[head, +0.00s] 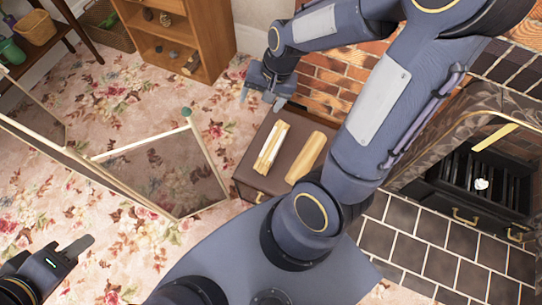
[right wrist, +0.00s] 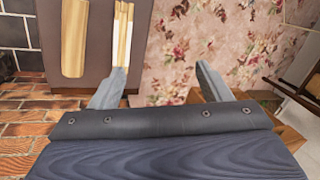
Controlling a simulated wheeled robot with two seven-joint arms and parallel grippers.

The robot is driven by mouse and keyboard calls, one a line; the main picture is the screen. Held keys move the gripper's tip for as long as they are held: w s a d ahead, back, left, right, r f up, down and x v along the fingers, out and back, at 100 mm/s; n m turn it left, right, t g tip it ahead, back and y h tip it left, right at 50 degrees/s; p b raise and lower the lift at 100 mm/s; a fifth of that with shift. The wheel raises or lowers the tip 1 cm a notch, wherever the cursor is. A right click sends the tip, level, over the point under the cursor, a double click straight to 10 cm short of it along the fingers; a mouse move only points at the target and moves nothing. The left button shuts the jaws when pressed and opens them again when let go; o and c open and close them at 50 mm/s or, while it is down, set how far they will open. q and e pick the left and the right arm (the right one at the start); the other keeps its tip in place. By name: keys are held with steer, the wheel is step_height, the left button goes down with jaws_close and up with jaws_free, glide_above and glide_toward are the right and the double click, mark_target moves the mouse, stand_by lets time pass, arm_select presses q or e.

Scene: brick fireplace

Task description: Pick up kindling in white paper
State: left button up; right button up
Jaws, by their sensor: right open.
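The kindling (head: 271,147), pale sticks with a white paper wrap, lies on top of a brown box (head: 252,181). It also shows in the right wrist view (right wrist: 122,38). My right gripper (head: 261,98) is open and empty, apart from the kindling, beyond its far end in the head view. In the right wrist view the kindling lies past the left fingertip, outside the gap between the fingers (right wrist: 161,80). My left gripper (head: 68,252) is at the lower left, far from the box, and its jaw opening is unclear.
A plain piece of wood (head: 306,157) lies beside the kindling on the box. A folding screen (head: 165,165) stands on the floral carpet to the left. A wooden shelf (head: 203,65) stands behind. The fireplace (head: 455,180) and dark tiled hearth (head: 440,245) are at the right.

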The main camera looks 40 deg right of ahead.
mark_target(273, 143)
steer(key=w+d+f+m+b, duration=0.1)
steer(key=f+b, duration=0.2)
steer(key=f, duration=0.6)
steer(key=w+d+f+m+g+h+b, duration=0.1)
steer(key=f+b, duration=0.3)
steer(key=f, duration=0.6)
steer(key=w+d+f+m+g+h+b, duration=0.1)
steer(key=d+f+b, duration=0.2)
steer(key=f, duration=0.6)
steer(key=shift+f, duration=0.15)
steer(key=f+b, duration=0.1)
steer(key=f, duration=0.1)
steer(key=f+b, duration=0.2)
steer(key=f, duration=0.1)
steer(key=shift+s+d+f+b, duration=0.3)
steer(key=shift+b, duration=0.1)
arm_select(q)
step_height(273, 143, down, 17)
steer(key=shift+r, duration=0.15)
arm_select(e)
steer(key=shift+c, duration=0.4)
steer(key=shift+r, duration=0.1)
steer(key=c, duration=1.1)
